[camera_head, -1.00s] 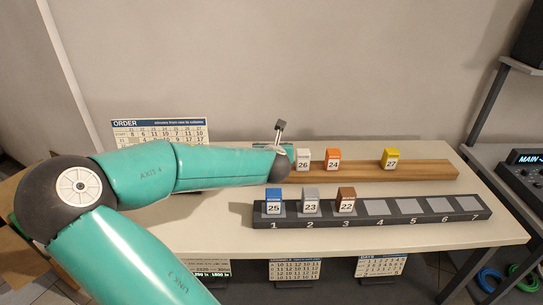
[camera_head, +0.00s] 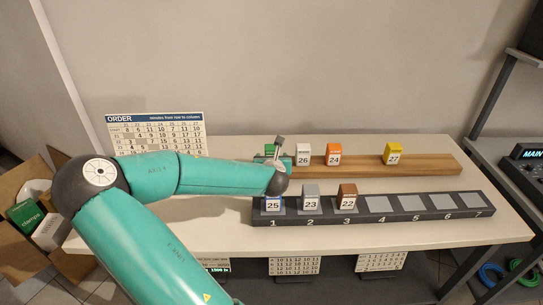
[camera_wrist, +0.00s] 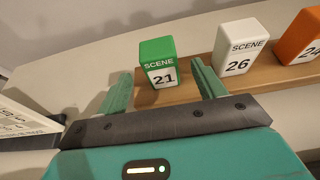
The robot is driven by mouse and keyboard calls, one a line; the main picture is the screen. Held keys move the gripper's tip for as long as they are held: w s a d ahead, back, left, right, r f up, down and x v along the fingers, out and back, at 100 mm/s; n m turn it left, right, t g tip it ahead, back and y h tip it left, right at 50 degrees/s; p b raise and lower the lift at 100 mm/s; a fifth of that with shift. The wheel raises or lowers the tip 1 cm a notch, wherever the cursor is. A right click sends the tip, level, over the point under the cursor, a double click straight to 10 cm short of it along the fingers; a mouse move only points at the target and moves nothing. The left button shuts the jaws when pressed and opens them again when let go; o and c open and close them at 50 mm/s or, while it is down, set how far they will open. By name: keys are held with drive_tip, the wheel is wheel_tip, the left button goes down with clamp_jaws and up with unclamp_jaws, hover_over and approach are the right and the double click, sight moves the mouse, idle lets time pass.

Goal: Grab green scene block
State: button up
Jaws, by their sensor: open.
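The green scene block (camera_wrist: 158,62), labelled SCENE 21, stands upright on the wooden rail in the wrist view. In the head view only a bit of the green block (camera_head: 270,150) shows behind my arm. My gripper (camera_wrist: 160,90) is open, with one finger to the left of the green block and one to its right. The block is ahead of the fingers, at about their tips; I cannot tell whether it is between them. In the head view my gripper is mostly hidden behind my wrist.
White block 26 (camera_head: 303,156) stands close to the right of the green block. Orange block 24 (camera_head: 333,155) and yellow block 27 (camera_head: 394,153) are farther along the wooden rail (camera_head: 430,165). The dark numbered rack (camera_head: 400,217) in front holds blocks 25, 23 and 22.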

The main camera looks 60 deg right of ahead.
sight(271, 153)
drive_tip(key=x, duration=0.5)
drive_tip(key=shift+w+d+f, duration=0.15)
drive_tip(key=shift+d+f, duration=0.05)
drive_tip(key=shift+d, duration=0.1)
drive_tip(key=shift+c, duration=0.4)
drive_tip(key=c, duration=1)
